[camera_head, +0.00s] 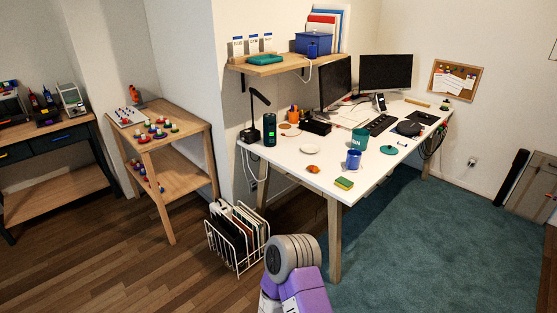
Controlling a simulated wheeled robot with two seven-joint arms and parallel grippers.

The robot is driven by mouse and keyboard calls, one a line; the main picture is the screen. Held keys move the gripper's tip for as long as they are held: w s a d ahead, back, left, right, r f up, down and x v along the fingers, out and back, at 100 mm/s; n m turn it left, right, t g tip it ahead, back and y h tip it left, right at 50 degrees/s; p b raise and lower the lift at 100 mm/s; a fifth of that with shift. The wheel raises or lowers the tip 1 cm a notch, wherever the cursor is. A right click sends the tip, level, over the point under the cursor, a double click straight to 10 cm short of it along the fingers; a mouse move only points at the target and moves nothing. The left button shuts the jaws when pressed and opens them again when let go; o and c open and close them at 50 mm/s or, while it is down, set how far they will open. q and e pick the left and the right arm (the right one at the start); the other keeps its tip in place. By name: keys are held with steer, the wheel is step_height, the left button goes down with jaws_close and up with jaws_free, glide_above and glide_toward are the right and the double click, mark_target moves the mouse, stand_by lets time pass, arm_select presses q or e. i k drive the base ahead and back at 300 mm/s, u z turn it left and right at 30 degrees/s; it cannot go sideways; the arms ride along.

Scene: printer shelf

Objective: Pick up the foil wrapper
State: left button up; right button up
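A small orange-brown item (313,169) lies near the front edge of the white desk (290,164). It may be the foil wrapper, but it is too small to tell for sure. A grey and purple part of my arm (293,262) rises from the bottom of the view, in front of the desk and below its top. No gripper fingers show in the head view.
Near the small item are a white saucer (309,149), a yellow-green sponge (344,183), a blue mug (353,159) and a green cup (359,140). A dark cylinder (270,130) stands at the desk's left. A wire rack (238,236) stands on the floor. Teal carpet (430,250) is clear.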

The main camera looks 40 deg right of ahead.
mark_target(312, 168)
steer(key=i, duration=1.95)
steer(key=z, duration=1.65)
steer(key=i, duration=1.1)
steer(key=z, duration=1.1)
